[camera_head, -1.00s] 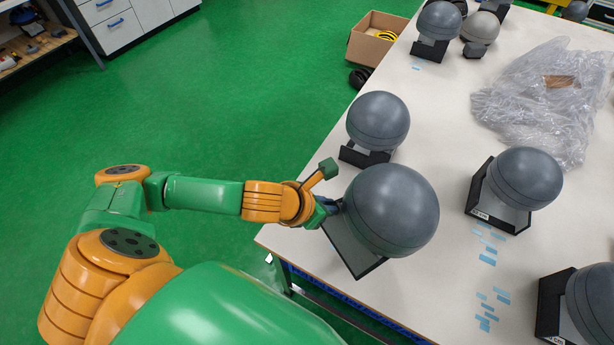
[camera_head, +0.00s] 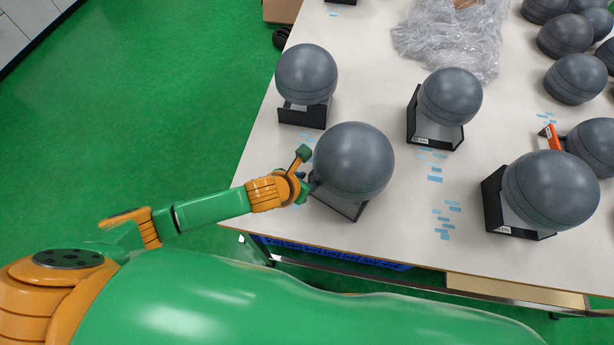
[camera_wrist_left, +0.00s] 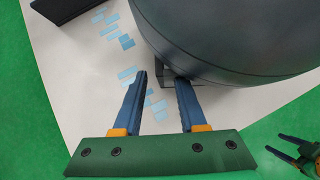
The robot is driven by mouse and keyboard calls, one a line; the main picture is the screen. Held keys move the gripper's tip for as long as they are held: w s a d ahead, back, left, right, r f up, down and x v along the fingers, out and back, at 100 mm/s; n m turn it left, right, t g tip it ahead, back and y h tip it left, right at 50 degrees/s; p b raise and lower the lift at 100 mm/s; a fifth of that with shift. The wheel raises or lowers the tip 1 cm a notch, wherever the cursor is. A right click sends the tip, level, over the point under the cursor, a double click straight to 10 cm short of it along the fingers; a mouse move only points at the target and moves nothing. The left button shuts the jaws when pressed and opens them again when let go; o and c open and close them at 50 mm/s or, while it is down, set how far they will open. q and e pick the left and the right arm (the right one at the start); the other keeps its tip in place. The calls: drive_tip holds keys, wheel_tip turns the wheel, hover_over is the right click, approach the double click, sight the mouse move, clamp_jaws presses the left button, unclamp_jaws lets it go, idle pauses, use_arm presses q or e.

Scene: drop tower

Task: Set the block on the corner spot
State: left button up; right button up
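My left gripper (camera_head: 304,188) is at the left side of a large dark grey ball (camera_head: 354,162) on a black-and-grey stand (camera_head: 342,205), near the table's near-left corner. In the left wrist view its two blue fingers (camera_wrist_left: 162,80) are apart. A small grey piece (camera_wrist_left: 158,102) shows between them, under the ball (camera_wrist_left: 230,35); I cannot tell whether it is the block or part of the stand. No other block can be made out. My right gripper (camera_wrist_left: 283,146) shows at the lower right of the left wrist view, over the floor, its fingers apart.
The white table (camera_head: 400,225) carries several similar balls on stands, one behind (camera_head: 306,75) and others to the right (camera_head: 450,96). Blue tape strips (camera_head: 445,220) mark the top. Crumpled clear plastic (camera_head: 450,35) lies at the back. Green floor is clear at the left.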

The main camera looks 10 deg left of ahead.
use_arm(q)
drive_tip(key=shift+w, duration=0.15)
drive_tip(key=p+v, duration=0.1)
drive_tip(key=v, duration=1.1)
drive_tip(key=shift+p, duration=0.4)
drive_tip(key=shift+r, duration=0.1)
